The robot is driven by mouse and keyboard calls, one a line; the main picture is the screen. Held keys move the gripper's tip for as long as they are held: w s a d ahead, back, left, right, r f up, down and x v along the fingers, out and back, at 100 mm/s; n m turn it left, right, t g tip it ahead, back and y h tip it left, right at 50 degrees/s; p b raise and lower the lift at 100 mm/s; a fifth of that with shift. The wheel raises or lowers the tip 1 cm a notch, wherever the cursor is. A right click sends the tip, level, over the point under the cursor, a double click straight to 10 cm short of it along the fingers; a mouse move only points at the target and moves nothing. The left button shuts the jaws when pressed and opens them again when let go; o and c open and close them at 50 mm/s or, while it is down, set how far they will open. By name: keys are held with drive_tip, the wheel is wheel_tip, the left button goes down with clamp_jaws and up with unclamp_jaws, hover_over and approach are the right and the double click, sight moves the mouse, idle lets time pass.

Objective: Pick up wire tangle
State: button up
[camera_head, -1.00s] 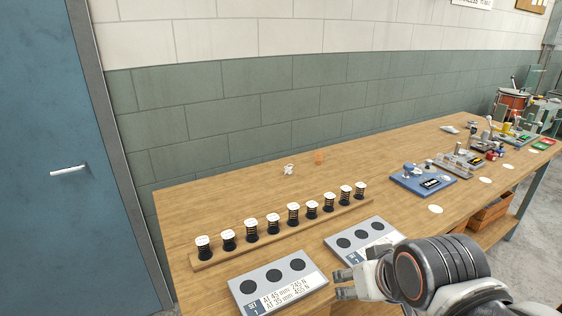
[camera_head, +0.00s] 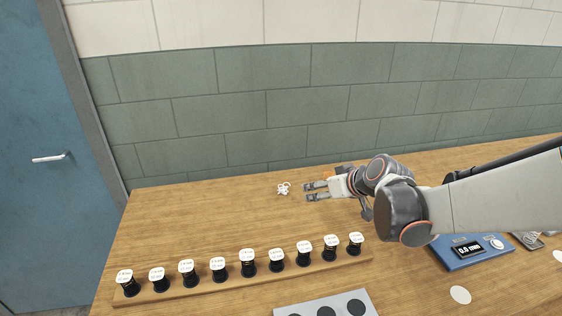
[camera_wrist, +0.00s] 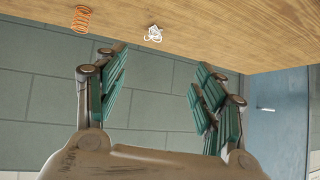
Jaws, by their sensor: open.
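The wire tangle (camera_head: 283,188) is a small, whitish loose knot on the wooden table near the back wall. In the wrist view the wire tangle (camera_wrist: 153,34) lies beyond the fingers, between their lines. My gripper (camera_head: 309,191) is just right of the tangle in the head view, with its fingers pointing left at it. In the wrist view my gripper (camera_wrist: 158,75) has its two green-padded fingers spread wide with nothing between them. The tangle is apart from the fingers.
An orange coil (camera_wrist: 81,19) lies near the tangle; in the head view it is partly hidden behind my gripper. A grey plate (camera_head: 290,309) and a blue gauge (camera_head: 445,252) sit nearer. Table left of the tangle is clear.

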drive_tip(key=n+t+y+p, duration=0.1)
drive_tip(key=n+y, duration=0.1)
approach(286, 188)
drive_tip(key=v, duration=0.5)
drive_tip(key=shift+w+f, duration=0.45)
drive_tip(key=shift+f, duration=0.25)
drive_tip(key=b+x, duration=0.2)
drive_tip(key=x, duration=0.6)
drive_tip(key=shift+w+a+r, duration=0.1)
drive_tip(key=shift+w, duration=0.05)
drive_tip(key=shift+a+b+x, duration=0.25)
drive_tip(key=shift+b+x, duration=0.85)
drive_tip(key=shift+x, duration=1.6)
drive_tip(key=shift+r, duration=0.2)
drive_tip(key=shift+c, duration=0.5)
drive_tip(key=c, duration=1.1)
